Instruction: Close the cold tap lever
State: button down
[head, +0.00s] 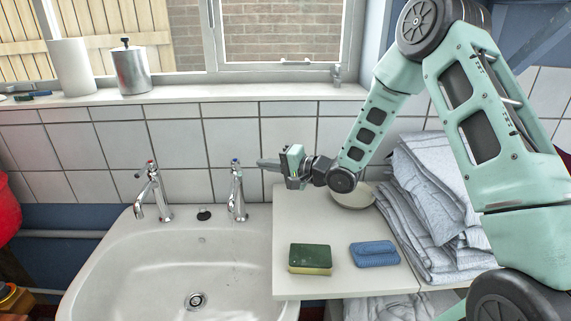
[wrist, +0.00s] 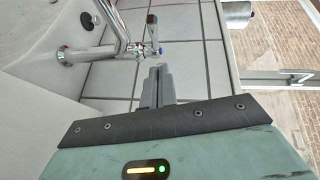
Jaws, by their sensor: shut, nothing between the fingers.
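The cold tap (head: 236,190) is the right-hand chrome tap on the back of the sink, with a blue mark at its top. In the wrist view its spout and body (wrist: 122,30) show at the top, with its lever (wrist: 151,30) and the blue mark beyond my fingertips. My gripper (head: 262,163) is shut and empty, to the right of the tap head at about its height. In the wrist view the fingers (wrist: 160,72) point at the tap head, with a small gap between. The lever's exact angle is hard to tell.
The hot tap (head: 153,192), marked red, stands to the left on the sink (head: 130,250). A board (head: 335,275) on the right holds a green sponge (head: 310,258), a blue sponge (head: 373,253) and a bowl (head: 352,196). Folded cloths (head: 435,205) lie beyond. The tiled wall is close behind.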

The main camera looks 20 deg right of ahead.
aim_at(241, 173)
jog(key=shift+w+a+f+p, duration=0.1)
jog(key=shift+a+f+p, duration=0.1)
jog(key=shift+a, duration=0.85)
jog(key=shift+w+a+f+p, duration=0.1)
jog(key=shift+a+f+p, duration=0.1)
jog(key=shift+a, duration=0.8)
jog(key=shift+a, duration=0.1)
jog(key=shift+s+a, duration=0.25)
jog(key=shift+a, duration=1.1)
